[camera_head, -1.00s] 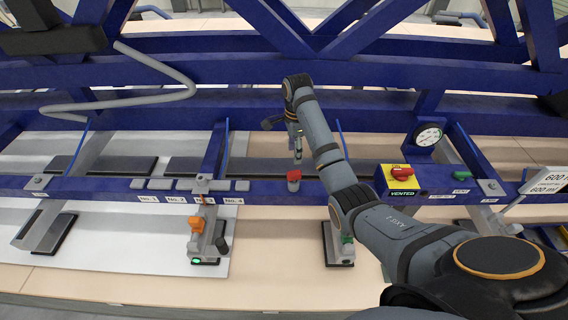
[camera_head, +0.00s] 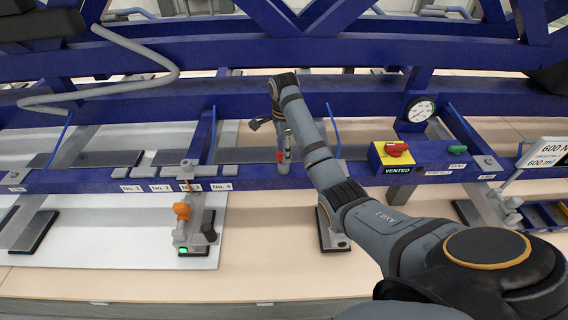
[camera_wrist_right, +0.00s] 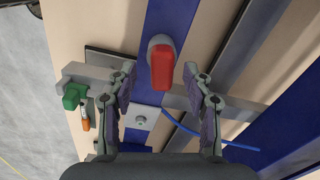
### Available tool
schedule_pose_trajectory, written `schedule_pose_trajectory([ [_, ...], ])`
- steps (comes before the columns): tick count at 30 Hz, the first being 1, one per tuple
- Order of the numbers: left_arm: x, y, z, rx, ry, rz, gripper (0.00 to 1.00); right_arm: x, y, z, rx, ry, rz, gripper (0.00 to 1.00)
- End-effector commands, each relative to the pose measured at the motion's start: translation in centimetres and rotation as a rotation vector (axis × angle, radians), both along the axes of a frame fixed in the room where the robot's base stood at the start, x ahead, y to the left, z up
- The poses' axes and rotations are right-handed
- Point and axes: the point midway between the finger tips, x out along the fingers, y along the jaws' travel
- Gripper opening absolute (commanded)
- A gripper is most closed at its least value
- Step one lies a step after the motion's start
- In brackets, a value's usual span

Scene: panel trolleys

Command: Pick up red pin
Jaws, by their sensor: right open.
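The red pin (camera_head: 280,156) stands in a grey round socket (camera_head: 284,169) on the blue rail, right of the No.4 label. In the right wrist view the red pin (camera_wrist_right: 162,66) lies centred ahead, between the lines of the two fingers. My right gripper (camera_head: 287,147) is right at the pin in the head view and partly covers it. In the wrist view my right gripper (camera_wrist_right: 162,84) is open, with a finger on each side and nothing held. Whether a finger touches the pin cannot be told. My left gripper is not in view.
An orange-handled clamp (camera_head: 181,211) hangs off the rail to the left. A yellow box with a red knob (camera_head: 396,150) and a gauge (camera_head: 421,110) sit to the right. A green knob (camera_wrist_right: 74,96) is beside the left finger. Blue trusses cross behind.

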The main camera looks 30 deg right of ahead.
Motion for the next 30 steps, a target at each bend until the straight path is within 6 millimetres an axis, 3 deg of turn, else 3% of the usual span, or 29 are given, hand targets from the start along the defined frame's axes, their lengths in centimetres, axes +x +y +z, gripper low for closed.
schedule_pose_trajectory([
  [1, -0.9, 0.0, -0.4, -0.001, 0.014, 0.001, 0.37, -0.1, 0.0, -1.2, 0.000, 0.003, -0.001, 0.51],
  [3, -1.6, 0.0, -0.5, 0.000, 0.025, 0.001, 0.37, 0.0, -0.1, -1.9, -0.001, 0.001, 0.000, 0.51],
  [9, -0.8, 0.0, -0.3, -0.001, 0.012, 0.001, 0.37, 0.0, -0.1, -1.9, -0.001, 0.000, 0.000, 0.51],
  [15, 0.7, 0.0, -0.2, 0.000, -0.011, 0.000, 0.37, 0.0, -0.1, -1.9, -0.001, 0.000, 0.000, 0.25],
  [21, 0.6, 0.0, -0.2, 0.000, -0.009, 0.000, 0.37, 0.0, -0.1, -2.0, -0.001, 0.000, 0.000, 0.00],
  [30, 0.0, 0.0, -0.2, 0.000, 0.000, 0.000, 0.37, 0.0, -0.1, -1.9, -0.001, 0.000, 0.000, 0.00],
])
